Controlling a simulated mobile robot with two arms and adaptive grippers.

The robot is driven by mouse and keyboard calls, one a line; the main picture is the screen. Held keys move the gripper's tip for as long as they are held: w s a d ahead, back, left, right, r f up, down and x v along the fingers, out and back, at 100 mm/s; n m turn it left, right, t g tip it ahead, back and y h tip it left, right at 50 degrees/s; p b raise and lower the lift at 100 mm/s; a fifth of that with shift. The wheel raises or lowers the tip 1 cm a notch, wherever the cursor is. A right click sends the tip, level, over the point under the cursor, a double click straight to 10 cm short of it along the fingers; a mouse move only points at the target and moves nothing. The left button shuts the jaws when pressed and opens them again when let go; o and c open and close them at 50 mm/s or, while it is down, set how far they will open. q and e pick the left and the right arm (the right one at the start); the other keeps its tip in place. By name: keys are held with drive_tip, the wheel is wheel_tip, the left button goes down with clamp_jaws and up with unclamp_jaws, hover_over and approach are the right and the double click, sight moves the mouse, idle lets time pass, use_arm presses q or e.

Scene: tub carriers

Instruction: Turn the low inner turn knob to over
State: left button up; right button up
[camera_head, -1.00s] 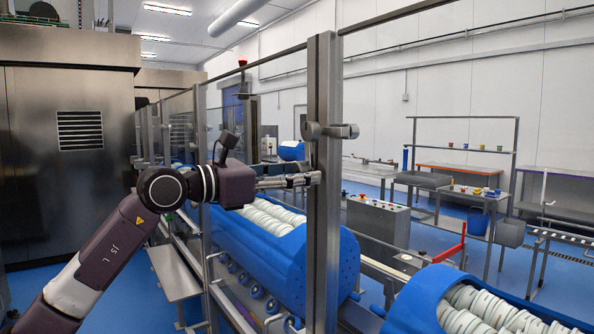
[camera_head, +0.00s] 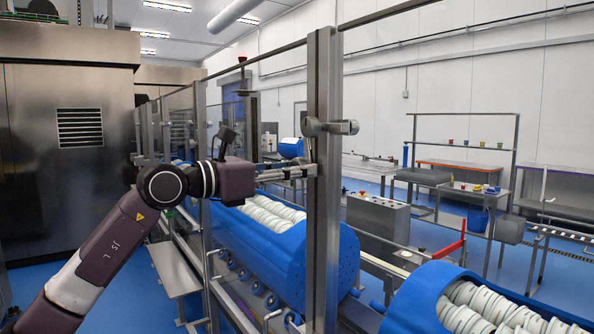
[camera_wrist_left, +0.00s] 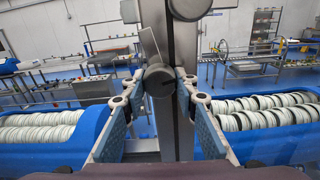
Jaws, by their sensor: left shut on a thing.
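A grey round turn knob (camera_wrist_left: 158,80), low on the inner side of a steel post (camera_head: 323,230), sits between the fingertips of my left gripper (camera_wrist_left: 161,88) in the left wrist view. The gripper is shut on it. A thin flat plate (camera_wrist_left: 149,43) sticks up above this knob. In the head view, my left gripper (camera_head: 306,172) reaches in from the left to the post, and its fingers hide the low knob. A higher knob (camera_head: 344,127) sits on the post above it, also at the top of the left wrist view (camera_wrist_left: 188,8). My right gripper is not in view.
A blue tub carrier (camera_head: 285,255) with rows of white tubs stands behind the post, and another (camera_head: 425,290) at the lower right. A grey control box (camera_head: 378,220) stands beyond. Clear guard panels in steel frames run away at the left.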

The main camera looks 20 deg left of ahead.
use_arm(q)
drive_tip(key=n, duration=0.8)
drive_tip(key=shift+s+d, duration=0.1)
drive_tip(key=n, duration=0.4)
drive_tip(key=shift+r, duration=0.1)
drive_tip(key=shift+n, duration=1.7)
drive_tip(key=shift+p, duration=0.3)
drive_tip(key=o, duration=1.2)
drive_tip(key=shift+c, duration=0.2)
drive_tip(key=v, duration=1.2)
